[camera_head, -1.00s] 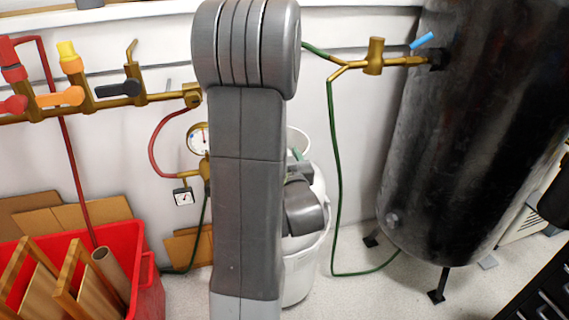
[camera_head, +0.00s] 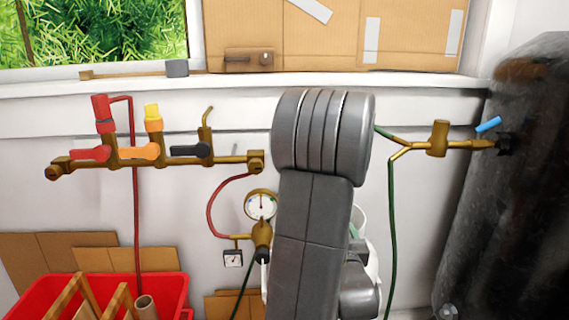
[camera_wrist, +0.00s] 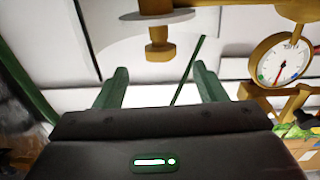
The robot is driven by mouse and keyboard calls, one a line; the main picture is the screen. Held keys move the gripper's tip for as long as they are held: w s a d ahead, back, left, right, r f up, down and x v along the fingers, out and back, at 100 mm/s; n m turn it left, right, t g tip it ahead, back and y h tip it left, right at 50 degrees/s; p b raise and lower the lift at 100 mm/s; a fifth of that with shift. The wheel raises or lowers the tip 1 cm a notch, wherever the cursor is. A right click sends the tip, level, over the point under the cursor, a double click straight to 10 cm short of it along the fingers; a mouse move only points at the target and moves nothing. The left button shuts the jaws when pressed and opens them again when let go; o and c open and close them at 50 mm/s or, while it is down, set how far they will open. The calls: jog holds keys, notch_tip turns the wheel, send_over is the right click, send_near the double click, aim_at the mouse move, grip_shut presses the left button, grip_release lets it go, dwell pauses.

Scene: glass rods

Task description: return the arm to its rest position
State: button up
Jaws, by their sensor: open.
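My arm, dark grey, stands upright in the middle of the head view and leans slightly. My gripper is hidden behind it there. In the wrist view my gripper (camera_wrist: 161,80) shows two green fingers set wide apart, with nothing held between them. A thin green hose passes behind the gap. A round-dialled gauge (camera_wrist: 284,62) on brass fittings is to the right of the fingers, and it also shows in the head view (camera_head: 261,205), left of my arm.
A brass manifold (camera_head: 140,160) with coloured valves runs along the wall at left. A red crate (camera_head: 170,290) holding wooden pieces stands below it. A dark tank (camera_head: 520,190) stands at right, with a green hose (camera_head: 391,230) hanging beside it. A white bucket is mostly hidden behind my arm.

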jog(key=w, duration=1)
jog(key=shift+w+b, duration=0.2)
jog(key=shift+b, duration=0.1)
jog(key=shift+s, duration=0.1)
